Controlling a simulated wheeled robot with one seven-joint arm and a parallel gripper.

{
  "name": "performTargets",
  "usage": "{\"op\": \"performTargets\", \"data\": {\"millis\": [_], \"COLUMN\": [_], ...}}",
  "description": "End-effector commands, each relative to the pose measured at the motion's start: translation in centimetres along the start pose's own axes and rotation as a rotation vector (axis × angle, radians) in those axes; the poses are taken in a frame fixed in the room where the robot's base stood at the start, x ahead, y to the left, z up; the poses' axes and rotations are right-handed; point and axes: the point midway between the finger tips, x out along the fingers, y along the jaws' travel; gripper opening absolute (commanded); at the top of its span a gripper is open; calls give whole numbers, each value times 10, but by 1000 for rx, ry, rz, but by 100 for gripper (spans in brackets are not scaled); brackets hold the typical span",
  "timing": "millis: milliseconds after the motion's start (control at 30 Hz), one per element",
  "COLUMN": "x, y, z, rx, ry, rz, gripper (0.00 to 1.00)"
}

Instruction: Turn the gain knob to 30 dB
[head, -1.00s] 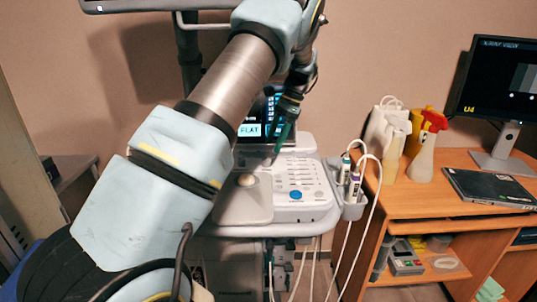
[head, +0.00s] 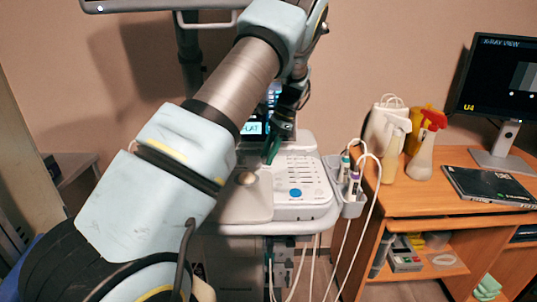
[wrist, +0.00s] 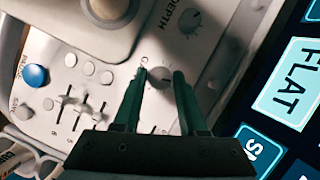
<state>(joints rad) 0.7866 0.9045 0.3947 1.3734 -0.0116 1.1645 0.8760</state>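The gain knob (wrist: 158,76) is a small grey knob on the pale control panel (wrist: 115,55) of the scanner console. Its label is mostly covered; only a first letter like "G" shows, and I cannot read its setting. My gripper (wrist: 160,72) has its two dark green fingers apart, one on each side of the knob. I cannot tell whether they touch it. In the head view my gripper (head: 270,158) points down at the back of the panel, and the knob is hidden there.
The depth knob (wrist: 190,20) is close beyond the fingers. Sliders (wrist: 80,108), a blue button (wrist: 35,75) and a trackball (wrist: 110,8) share the panel. The touch screen (wrist: 290,90) reading "FLAT" stands close on the right. Probes (head: 352,175) hang at the console's right side.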

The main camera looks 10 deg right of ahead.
Motion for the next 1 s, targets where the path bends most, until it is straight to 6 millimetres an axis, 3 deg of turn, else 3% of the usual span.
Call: {"op": "performTargets", "data": {"millis": [67,333,767,1000], "x": [0,0,-1,-2], "y": [0,0,0,-2], "z": [0,0,0,1], "rx": [0,0,-26,-143], "ry": [0,0,0,1], "rz": [0,0,13,60], "gripper": [31,1,0,0]}}
